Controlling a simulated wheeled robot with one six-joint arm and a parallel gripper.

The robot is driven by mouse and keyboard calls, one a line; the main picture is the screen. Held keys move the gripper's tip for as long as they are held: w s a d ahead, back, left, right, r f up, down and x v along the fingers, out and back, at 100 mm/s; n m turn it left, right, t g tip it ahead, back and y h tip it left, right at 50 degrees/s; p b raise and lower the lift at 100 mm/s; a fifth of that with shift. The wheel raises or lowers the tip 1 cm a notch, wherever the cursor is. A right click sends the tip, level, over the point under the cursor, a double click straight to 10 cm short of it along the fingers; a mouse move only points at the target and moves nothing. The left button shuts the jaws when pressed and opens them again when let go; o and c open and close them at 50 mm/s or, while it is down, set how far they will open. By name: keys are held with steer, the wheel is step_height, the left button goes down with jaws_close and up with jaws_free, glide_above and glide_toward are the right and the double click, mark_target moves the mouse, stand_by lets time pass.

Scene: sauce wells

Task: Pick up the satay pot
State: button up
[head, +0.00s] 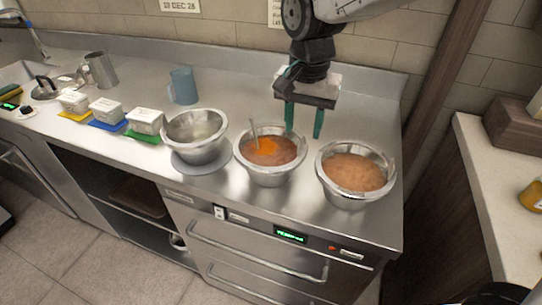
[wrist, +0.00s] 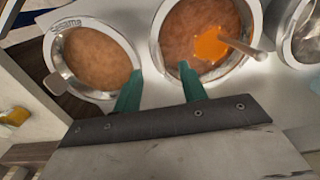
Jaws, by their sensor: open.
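Three metal pots stand in a row on the counter. The right pot (head: 352,174) holds brown sauce; in the wrist view this pot (wrist: 92,60) has a rim label that seems to read "sesame". The middle pot (head: 270,153) holds reddish-brown sauce with a bright orange patch and a spoon (head: 254,134); it also shows in the wrist view (wrist: 190,35). No label reading satay is legible, so I cannot tell which pot it is. My gripper (head: 304,131), with green fingers (wrist: 159,75), is open and empty, pointing down behind the gap between these two pots.
The left pot (head: 195,137) looks pale inside and stands on a grey round mat (head: 203,165). White tubs (head: 108,110) on coloured mats, a blue mug (head: 183,86) and a metal jug (head: 101,70) are further left. A wall stands behind; the counter's right edge is near the right pot.

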mark_target(302, 139)
step_height(302, 139, down, 7)
steer(key=shift+r, duration=0.2)
jaws_close()
